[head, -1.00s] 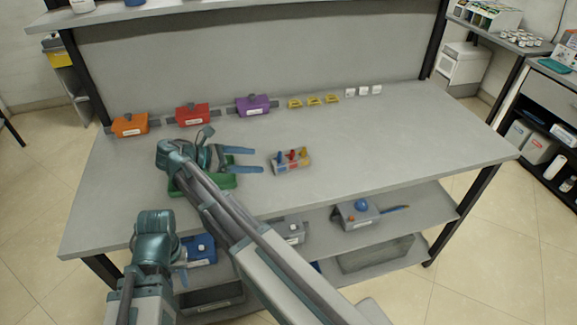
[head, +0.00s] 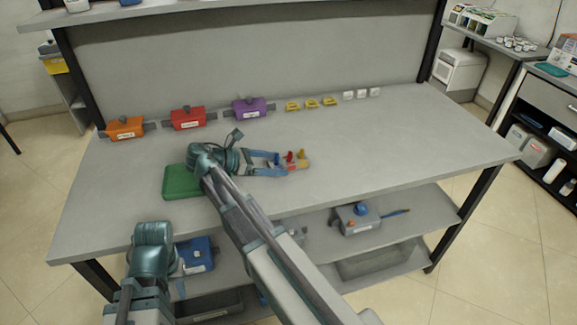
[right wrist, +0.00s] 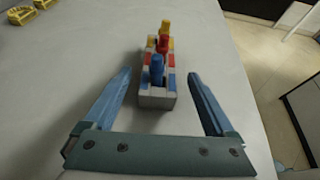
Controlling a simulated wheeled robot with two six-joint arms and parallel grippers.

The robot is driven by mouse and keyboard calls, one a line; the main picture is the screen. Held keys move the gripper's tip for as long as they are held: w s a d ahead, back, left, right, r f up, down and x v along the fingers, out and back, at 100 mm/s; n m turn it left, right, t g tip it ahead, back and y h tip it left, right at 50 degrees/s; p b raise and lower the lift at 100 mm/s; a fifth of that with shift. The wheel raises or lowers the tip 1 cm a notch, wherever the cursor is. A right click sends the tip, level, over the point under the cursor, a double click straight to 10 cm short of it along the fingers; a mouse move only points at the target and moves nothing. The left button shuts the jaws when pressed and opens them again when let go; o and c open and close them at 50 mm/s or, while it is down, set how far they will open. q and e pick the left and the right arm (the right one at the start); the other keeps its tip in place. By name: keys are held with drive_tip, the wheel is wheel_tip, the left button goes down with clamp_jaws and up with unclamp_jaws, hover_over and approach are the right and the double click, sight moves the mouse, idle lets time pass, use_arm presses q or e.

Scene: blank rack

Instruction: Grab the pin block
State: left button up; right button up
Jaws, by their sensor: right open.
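The pin block (head: 301,165) is a small grey block with red, yellow and blue patches and upright coloured pins, on the table top. In the right wrist view the block (right wrist: 157,98) lies ahead, between and partly beyond the fingertips, with blue, red and yellow pins in a row. My right gripper (head: 279,163) is open, its blue fingers apart on either side of the block's near end; in the right wrist view the gripper (right wrist: 158,75) shows gaps on both sides. My left gripper (head: 178,288) is low at the table's front left; its fingers are mostly hidden.
A green tray (head: 180,183) lies left of my right gripper. Orange (head: 126,128), red (head: 187,118) and purple (head: 249,107) boxes stand along the back, with yellow pieces (head: 310,104) and white blocks (head: 362,94). The table's right part is clear. A lower shelf holds more boxes.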

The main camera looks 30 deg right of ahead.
sight(289, 153)
drive_tip(key=b+x, duration=0.1)
drive_tip(key=x, duration=0.3)
drive_tip(key=shift+d, duration=0.1)
drive_tip(key=shift+d+f+b, duration=0.1)
drive_tip(key=shift+d+b, duration=0.25)
drive_tip(key=shift+d, duration=0.15)
drive_tip(key=shift+c, duration=0.3)
clamp_jaws()
drive_tip(key=shift+r, duration=0.25)
drive_tip(key=shift+r+p, duration=1.6)
drive_tip(key=shift+p, duration=0.3)
drive_tip(key=s, duration=0.5)
drive_tip(key=s+r+p, duration=0.1)
drive_tip(key=s, duration=1)
drive_tip(key=shift+d+r, duration=0.1)
drive_tip(key=shift+r, duration=0.1)
